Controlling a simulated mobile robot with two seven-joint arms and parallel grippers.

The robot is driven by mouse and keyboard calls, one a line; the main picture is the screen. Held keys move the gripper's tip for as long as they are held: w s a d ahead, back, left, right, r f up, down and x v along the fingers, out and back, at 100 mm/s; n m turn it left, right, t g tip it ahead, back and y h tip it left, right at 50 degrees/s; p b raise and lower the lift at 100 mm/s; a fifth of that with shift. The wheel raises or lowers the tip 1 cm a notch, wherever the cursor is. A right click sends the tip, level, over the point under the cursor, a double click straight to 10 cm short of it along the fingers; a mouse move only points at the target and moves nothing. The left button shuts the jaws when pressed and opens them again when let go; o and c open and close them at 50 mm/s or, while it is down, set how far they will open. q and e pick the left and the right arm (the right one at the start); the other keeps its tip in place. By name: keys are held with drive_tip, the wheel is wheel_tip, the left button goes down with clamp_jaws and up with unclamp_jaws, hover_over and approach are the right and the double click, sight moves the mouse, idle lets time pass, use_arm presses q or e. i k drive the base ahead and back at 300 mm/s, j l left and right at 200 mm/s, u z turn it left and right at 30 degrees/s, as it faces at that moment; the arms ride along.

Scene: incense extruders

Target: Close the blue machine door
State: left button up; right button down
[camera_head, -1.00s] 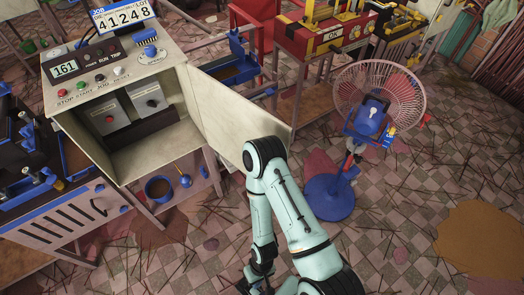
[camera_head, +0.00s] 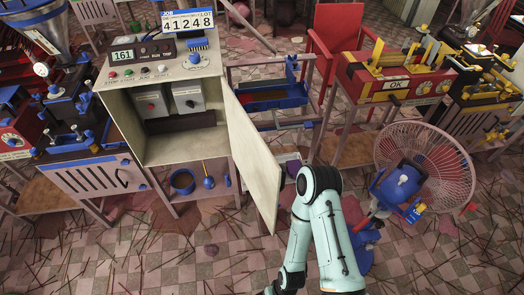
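Two grey switch boxes (camera_head: 188,98) show inside. My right arm rises from the bottom, right of the door, with its elbow close to the door's outer face; I cannot tell if they touch. Its gripper lies at or below the bottom edge, and its fingers are not clear. My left gripper does not show.
A blue cup (camera_head: 182,181) sits on the shelf under the cabinet. The tiled floor in front is littered with thin sticks.

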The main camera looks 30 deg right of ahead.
sight(260, 170)
drive_tip(key=l+u, duration=0.1)
drive_tip(key=l, duration=0.35)
drive_tip(key=k+l, duration=0.1)
drive_tip(key=l, duration=0.35)
drive_tip(key=l+u, duration=0.15)
drive_tip(key=l, duration=0.3)
drive_tip(key=k+l+u, duration=0.1)
drive_tip(key=l, duration=0.3)
drive_tip(key=k, duration=0.35)
